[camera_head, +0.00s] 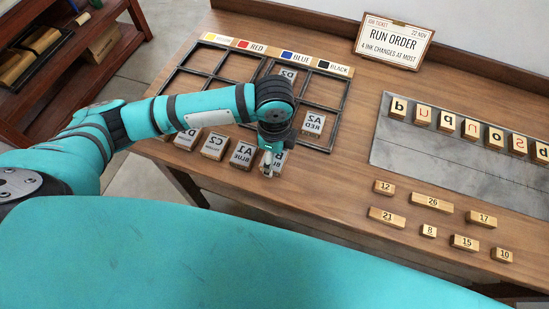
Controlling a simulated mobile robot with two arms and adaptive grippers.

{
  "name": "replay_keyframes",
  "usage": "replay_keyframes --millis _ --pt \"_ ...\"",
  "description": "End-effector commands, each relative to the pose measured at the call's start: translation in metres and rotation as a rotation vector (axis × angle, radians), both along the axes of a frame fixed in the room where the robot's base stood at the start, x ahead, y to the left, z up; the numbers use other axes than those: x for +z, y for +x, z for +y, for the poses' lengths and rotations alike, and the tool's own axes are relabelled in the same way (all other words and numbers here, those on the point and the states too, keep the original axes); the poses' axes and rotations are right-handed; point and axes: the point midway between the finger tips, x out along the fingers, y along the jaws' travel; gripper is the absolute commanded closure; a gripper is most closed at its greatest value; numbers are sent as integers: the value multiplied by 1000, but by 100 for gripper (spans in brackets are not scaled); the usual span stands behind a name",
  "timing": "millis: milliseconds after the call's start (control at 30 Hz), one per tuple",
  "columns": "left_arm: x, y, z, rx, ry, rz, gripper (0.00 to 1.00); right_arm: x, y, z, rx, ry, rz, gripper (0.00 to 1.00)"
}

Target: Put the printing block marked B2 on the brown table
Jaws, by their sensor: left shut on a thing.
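My left gripper (267,168) points down at the front edge of the brown table (345,185). It is shut on a grey-faced printing block (279,160) at the right end of the front row. The gripper covers much of this block, so I cannot read its full mark. I cannot tell whether the block touches the table. Beside it stand blocks with mirrored marks: A1 (242,154), C2 (213,146) and another (187,139) at the left end. My right gripper is not in view.
A dark rack (341,103) holds A2 (314,123) and D2 (288,75) blocks. A run order sign (394,44) stands behind. At right are a grey plate (430,150) with letter blocks and several numbered wooden pieces (433,203). Bare table lies between rack and plate.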

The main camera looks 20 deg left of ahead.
Motion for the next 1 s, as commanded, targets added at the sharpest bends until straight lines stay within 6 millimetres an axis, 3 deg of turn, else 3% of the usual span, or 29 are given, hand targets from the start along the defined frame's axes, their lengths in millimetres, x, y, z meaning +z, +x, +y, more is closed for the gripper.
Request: replay_keyframes --millis 133,367,700,733,900,1000 --pt "-5 4 0 0 -1 1 69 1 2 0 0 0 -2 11" --pt "-34 2 1 0 0 2 69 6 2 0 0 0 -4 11" --pt "-38 3 1 0 -1 0 69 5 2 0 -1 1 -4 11" --pt "-38 3 1 0 -1 -1 32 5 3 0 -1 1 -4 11" --pt "-38 3 1 -1 -1 -1 11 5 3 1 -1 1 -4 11" --pt "-38 3 1 -1 -1 -1 11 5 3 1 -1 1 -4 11"
